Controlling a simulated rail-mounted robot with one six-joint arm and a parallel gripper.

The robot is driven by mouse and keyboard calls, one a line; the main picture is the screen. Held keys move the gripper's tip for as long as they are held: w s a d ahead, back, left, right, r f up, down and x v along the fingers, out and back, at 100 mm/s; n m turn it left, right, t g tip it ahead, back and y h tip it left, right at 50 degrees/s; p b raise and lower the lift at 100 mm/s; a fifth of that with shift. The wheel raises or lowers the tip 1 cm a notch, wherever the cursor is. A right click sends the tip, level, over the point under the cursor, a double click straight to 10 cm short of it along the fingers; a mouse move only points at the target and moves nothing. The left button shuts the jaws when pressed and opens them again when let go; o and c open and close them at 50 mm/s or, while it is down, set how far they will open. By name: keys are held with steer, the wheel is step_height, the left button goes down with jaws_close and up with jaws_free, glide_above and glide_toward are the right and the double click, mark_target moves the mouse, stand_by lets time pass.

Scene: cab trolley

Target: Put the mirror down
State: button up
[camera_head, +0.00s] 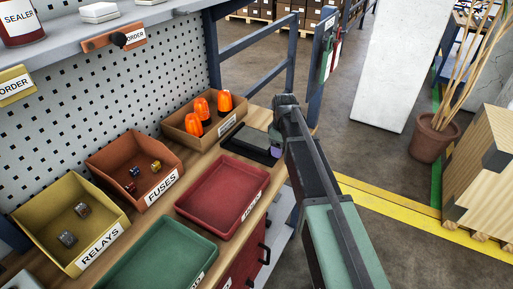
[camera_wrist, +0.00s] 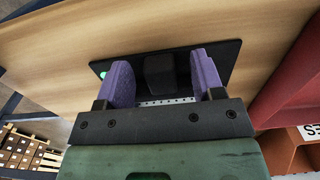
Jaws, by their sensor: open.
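A dark block-shaped thing (camera_wrist: 160,68), which I take to be the mirror, is on a flat black pad (camera_wrist: 222,50) on the wooden worktop. The pad also shows in the head view (camera_head: 246,146), at the far end of the worktop. My gripper (camera_wrist: 162,75) is open, with one purple finger on each side of the block and small gaps visible. In the head view my gripper (camera_head: 275,146) is at the pad's right edge, and my arm hides most of it. The mirror cannot be made out there.
A red tray (camera_head: 222,197) and a green tray (camera_head: 160,255) are nearer on the worktop. Bins for relays (camera_head: 103,249) and fuses (camera_head: 148,195) and a bin with orange beacons (camera_head: 210,135) stand along the pegboard. A small green light (camera_wrist: 103,75) shows on the pad.

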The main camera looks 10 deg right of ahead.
steer(key=shift+r, duration=0.15)
jaws_close()
steer(key=shift+r, duration=0.1)
step_height(320, 180, up, 20)
steer(key=p, duration=2)
